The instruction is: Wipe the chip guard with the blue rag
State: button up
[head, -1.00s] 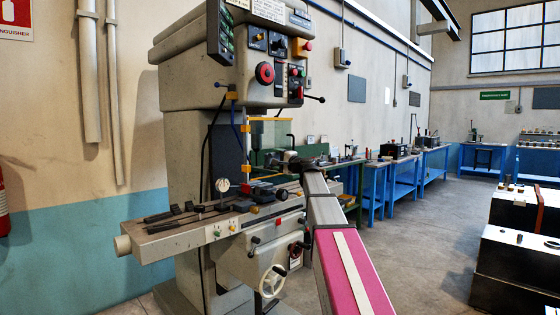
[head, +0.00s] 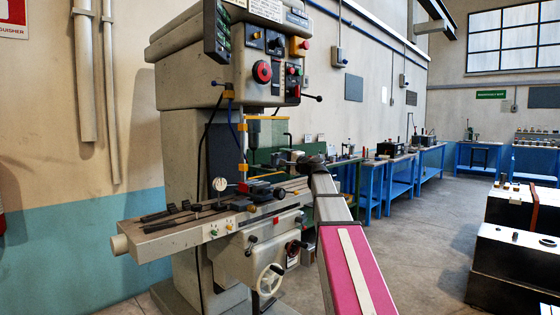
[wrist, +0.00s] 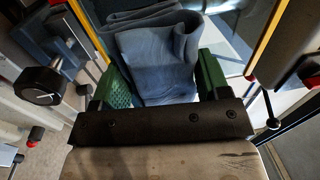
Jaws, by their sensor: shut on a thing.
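The chip guard (head: 267,131) is a clear panel with a yellow edge, standing upright above the milling machine's table. In the wrist view its clear sheet (wrist: 228,32) lies behind the rag, between yellow bars. The blue rag (wrist: 155,58) is folded and hangs between the green fingers of my gripper (wrist: 160,85), which is shut on it. In the head view my gripper (head: 287,156) is at the lower right of the guard, small and partly hidden by my arm. I cannot tell whether the rag touches the guard.
A black-knobbed handle (wrist: 42,86) shows at left in the wrist view. Blue benches (head: 400,180) line the back wall.

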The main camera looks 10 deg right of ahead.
jog(key=shift+s+d, duration=0.1)
jog(key=v, duration=0.2)
jog(key=shift+s+d+r, duration=0.1)
jog(key=shift+s+d, duration=0.15)
jog(key=shift+s, duration=0.1)
dwell(0.7)
